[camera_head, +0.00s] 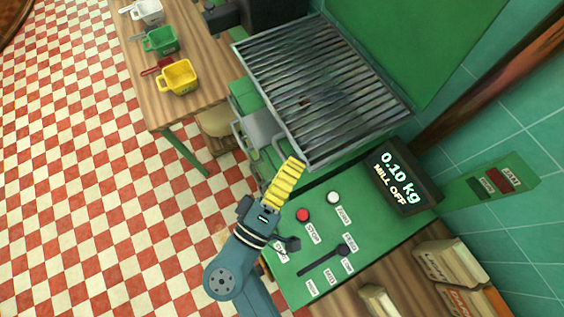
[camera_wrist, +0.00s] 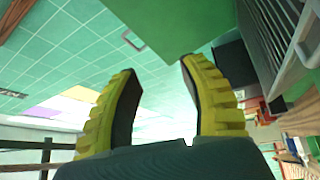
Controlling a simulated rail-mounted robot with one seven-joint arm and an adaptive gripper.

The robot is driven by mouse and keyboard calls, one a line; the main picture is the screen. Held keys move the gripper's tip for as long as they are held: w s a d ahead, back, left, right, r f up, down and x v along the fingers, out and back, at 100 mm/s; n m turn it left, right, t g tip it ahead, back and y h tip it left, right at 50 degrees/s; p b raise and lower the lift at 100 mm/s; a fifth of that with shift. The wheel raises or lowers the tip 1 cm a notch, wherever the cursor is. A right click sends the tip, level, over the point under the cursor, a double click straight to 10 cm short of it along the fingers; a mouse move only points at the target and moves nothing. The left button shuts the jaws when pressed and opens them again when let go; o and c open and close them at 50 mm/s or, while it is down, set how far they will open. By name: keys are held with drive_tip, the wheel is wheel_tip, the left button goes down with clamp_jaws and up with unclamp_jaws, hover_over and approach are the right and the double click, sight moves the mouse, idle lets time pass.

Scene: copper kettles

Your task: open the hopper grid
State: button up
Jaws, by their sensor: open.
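The hopper grid (camera_head: 318,88) is a dark metal grate of parallel bars in a grey frame, lying closed over the green machine in the head view. Part of its bars and frame shows at the upper right of the wrist view (camera_wrist: 268,32). A grey handle-like loop (camera_head: 243,142) sits at the grid's near left side; a grey loop also shows at the right of the wrist view (camera_wrist: 304,42). My gripper (camera_head: 291,165), with yellow ribbed fingers, is at the grid's lower edge. Its fingers are apart in the wrist view (camera_wrist: 160,75), with nothing between them.
A green control panel (camera_head: 325,265) with a red button (camera_head: 302,214), a white button (camera_head: 333,197) and levers lies below the grid. A display (camera_head: 402,177) reads 0.10 kg, MILL OFF. A wooden table (camera_head: 190,100) with several coloured scoops stands left. Boxes (camera_head: 450,265) sit lower right.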

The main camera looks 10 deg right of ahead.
sight(282, 154)
drive_tip(key=s+a+f+n+t+y+b, duration=0.1)
drive_tip(key=s+a+f+n+y+b, duration=0.2)
drive_tip(key=f, duration=0.7)
drive_tip(key=s+a+f+n+t+y+b, duration=0.2)
drive_tip(key=a+f+n+b, duration=0.2)
drive_tip(key=f, duration=0.5)
drive_tip(key=shift+g, duration=0.3)
drive_tip(key=p+x, duration=0.1)
drive_tip(key=x, duration=1.5)
drive_tip(key=shift+w+p, duration=0.25)
drive_tip(key=shift+p, duration=0.1)
clamp_jaws()
